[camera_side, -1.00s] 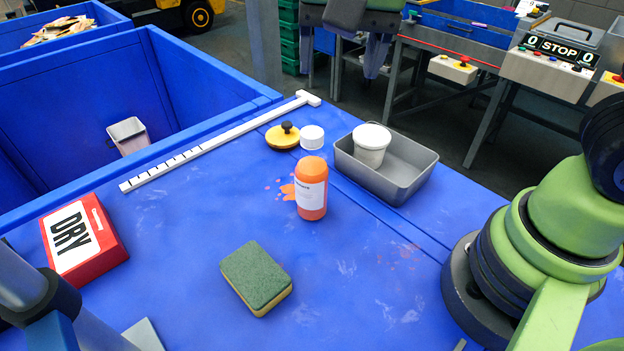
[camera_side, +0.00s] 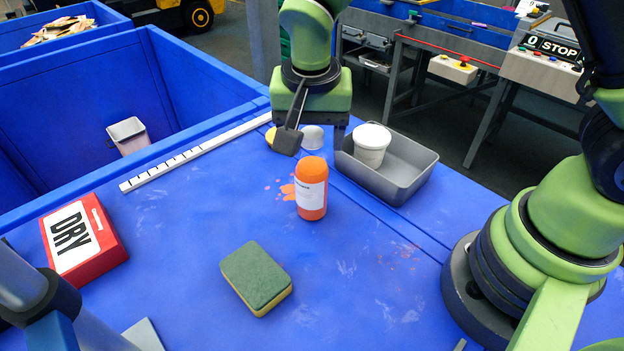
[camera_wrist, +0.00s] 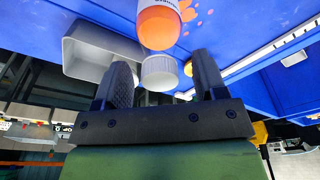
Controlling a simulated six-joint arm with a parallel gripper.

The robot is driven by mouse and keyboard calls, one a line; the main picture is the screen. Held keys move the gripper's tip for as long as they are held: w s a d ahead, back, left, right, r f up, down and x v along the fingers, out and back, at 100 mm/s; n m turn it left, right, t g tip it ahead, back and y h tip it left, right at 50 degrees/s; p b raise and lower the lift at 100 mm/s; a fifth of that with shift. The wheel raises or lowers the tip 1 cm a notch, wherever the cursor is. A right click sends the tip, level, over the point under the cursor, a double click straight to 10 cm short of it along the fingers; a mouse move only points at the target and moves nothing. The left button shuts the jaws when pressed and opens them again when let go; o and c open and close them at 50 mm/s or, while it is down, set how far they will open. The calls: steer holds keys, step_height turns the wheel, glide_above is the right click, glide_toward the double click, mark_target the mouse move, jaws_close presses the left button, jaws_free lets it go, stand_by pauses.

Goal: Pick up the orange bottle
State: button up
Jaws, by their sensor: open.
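The orange bottle (camera_side: 312,190) stands upright on the blue table, with a white label on its front and an orange splash beside it. It also shows at the top of the wrist view (camera_wrist: 158,26), partly cut off by the frame edge. My gripper (camera_side: 315,145) hangs just behind the bottle in the side view, above the white cap and the yellow lid. In the wrist view my gripper (camera_wrist: 163,75) has its two fingers wide apart with nothing held between them. The bottle lies beyond the fingertips.
A grey metal tray (camera_side: 408,198) holding a white tub (camera_side: 371,145) stands close right of my gripper. A white cap (camera_wrist: 160,72) and a partly hidden yellow lid (camera_side: 270,136) lie behind the bottle. A sponge (camera_side: 256,278) and red DRY box (camera_side: 84,238) sit in front and left.

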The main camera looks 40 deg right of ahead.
steer(key=shift+f, duration=0.25)
jaws_close()
